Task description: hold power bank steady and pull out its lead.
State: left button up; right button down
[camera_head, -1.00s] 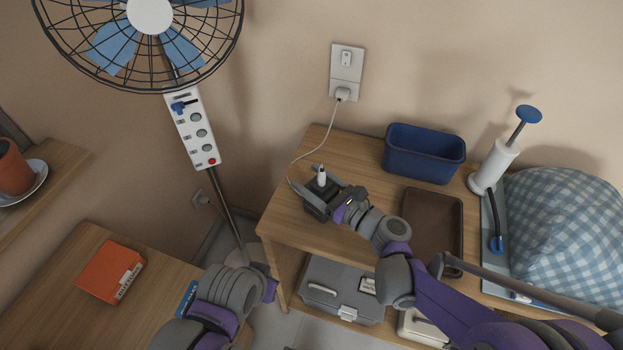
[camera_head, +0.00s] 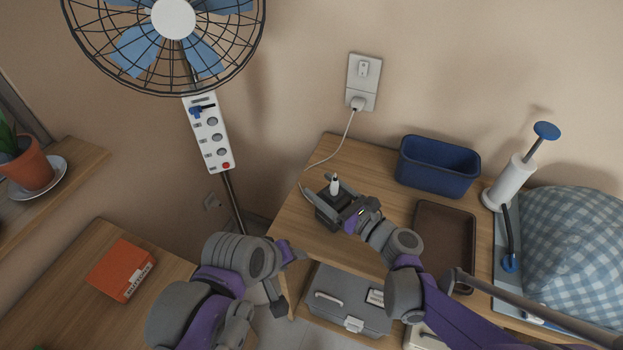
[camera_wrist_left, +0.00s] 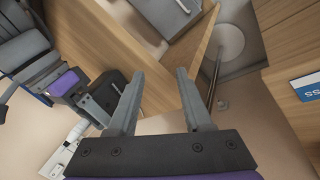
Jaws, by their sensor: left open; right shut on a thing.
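The power bank (camera_head: 330,214) is a dark block on the wooden table near its left edge. My right gripper (camera_head: 325,205) is shut on it. A white plug (camera_head: 334,185) stands upright at its top. A thin white lead (camera_head: 338,146) runs from the wall socket down to the table's left edge; where it meets the plug I cannot make out. My left gripper (camera_head: 292,280) is open and empty, below and left of the power bank, by the table's front corner. In the left wrist view its open fingers (camera_wrist_left: 160,74) are apart, with a dark block, seemingly the power bank (camera_wrist_left: 112,86), beside them.
A wall socket (camera_head: 364,82) is above the table. A blue bin (camera_head: 437,168), a brown tray (camera_head: 443,240) and a white pump (camera_head: 510,182) stand to the right. A grey toolbox (camera_head: 345,300) is below. A fan (camera_head: 172,20) stands at left; an orange box (camera_head: 121,268) lies lower left.

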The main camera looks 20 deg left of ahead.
pick_arm(q)
jog(key=w+r+n+t+h, duration=0.1)
jog(key=w+r+n, duration=0.6)
jog(key=n, duration=0.4)
jog(key=n+t+h, duration=0.1)
jog(key=n+t, duration=0.1)
jog(key=n, duration=0.9)
send_near(333, 183)
jog(key=w+f, duration=0.1)
jog(key=shift+x, duration=4.25)
jog(key=shift+s+d, duration=0.1)
jog(key=shift+d, duration=0.05)
jog(key=shift+c, duration=0.2)
grip_shut()
jog(key=shift+r, duration=0.1)
notch_tip(333, 183, up, 7)
